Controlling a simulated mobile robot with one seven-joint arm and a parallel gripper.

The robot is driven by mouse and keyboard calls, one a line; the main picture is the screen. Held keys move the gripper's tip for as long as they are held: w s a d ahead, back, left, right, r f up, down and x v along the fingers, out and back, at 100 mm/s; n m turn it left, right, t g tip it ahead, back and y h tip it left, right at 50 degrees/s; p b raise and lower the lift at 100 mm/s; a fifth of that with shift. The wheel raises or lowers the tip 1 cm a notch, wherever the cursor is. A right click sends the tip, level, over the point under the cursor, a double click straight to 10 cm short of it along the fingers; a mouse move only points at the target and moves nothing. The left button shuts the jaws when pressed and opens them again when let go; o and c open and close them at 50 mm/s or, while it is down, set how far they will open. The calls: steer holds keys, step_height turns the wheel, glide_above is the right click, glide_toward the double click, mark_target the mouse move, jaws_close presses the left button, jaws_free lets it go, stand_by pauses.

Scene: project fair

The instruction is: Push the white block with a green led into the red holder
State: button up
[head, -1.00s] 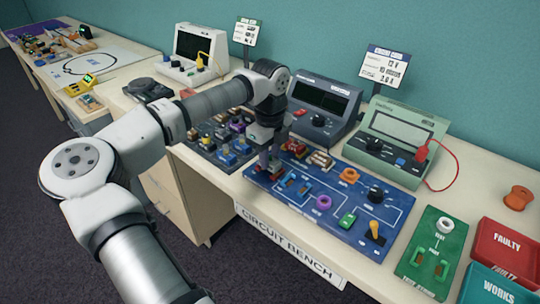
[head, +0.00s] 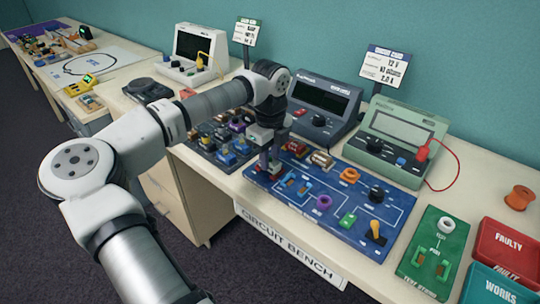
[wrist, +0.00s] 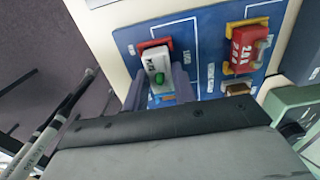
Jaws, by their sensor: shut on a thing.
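The white block with a green led (wrist: 158,68) is between the two fingers of my gripper (wrist: 160,88) in the wrist view. My gripper is shut on it. The red holder (wrist: 154,44) shows around the far end of the block, on the blue board (wrist: 205,30). The block is in line with the holder; I cannot tell how deep it sits. In the head view my gripper (head: 269,163) points down at the left end of the blue board (head: 335,225), and its fingers hide most of the block and holder.
A red block in a yellow holder (wrist: 245,45) is to the right in the wrist view. A dark parts tray (head: 222,140) is left of the board. Bench instruments (head: 325,105) stand behind it. A green test board (head: 432,250) and red bin (head: 507,250) are at right.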

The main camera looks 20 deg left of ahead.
steer(key=shift+f+b, duration=0.4)
steer(key=shift+f, duration=0.1)
steer(key=o, duration=1.5)
steer(key=shift+o, duration=0.2)
steer(key=shift+r+p, duration=2.05)
steer(key=shift+r, duration=2)
